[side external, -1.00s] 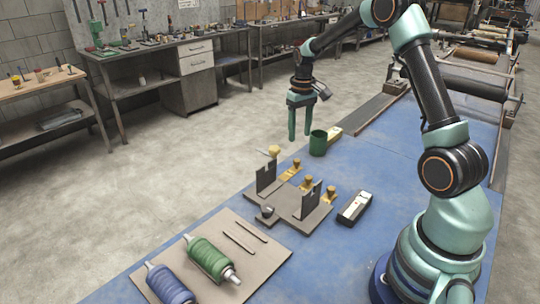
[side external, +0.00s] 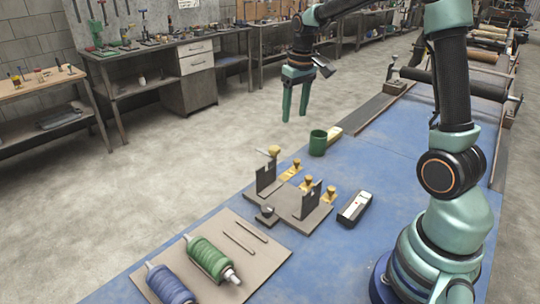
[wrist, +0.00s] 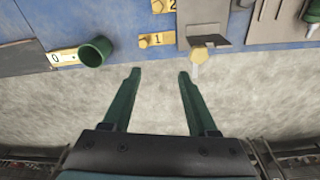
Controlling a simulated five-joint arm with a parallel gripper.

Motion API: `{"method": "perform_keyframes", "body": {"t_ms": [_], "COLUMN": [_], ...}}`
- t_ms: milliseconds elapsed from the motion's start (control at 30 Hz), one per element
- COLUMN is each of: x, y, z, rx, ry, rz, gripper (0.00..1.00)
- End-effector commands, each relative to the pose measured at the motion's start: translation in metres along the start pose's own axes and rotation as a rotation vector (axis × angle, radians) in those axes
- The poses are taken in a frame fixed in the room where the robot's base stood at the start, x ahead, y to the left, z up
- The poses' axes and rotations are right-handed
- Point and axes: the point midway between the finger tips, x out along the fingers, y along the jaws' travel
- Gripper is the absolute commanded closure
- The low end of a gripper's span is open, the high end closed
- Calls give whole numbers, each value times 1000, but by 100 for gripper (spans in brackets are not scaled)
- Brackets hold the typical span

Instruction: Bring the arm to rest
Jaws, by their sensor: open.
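My gripper (side external: 295,118) hangs in the air beyond the far left edge of the blue table (side external: 375,165), with its green fingers pointing down. In the wrist view my gripper (wrist: 157,72) has its two fingers spread wide with nothing between them. Below its fingers there is only concrete floor. The arm reaches up and over from its base at the right of the side view.
A green cup (side external: 318,143) stands near the table edge, close to the gripper.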

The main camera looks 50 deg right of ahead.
Motion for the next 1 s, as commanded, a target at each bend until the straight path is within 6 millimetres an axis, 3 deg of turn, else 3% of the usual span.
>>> {"method": "perform_keyframes", "body": {"t_ms": [100,400,700,1000], "x": [-28,-69,-77,-73], "y": [-26,-76,-108,-116], "z": [19,78,136,154], "rx": [-35,-111,-176,-195], "ry": [64,211,341,383], "rz": [0,-19,-58,-76], "gripper": [41,41,41,41]}}
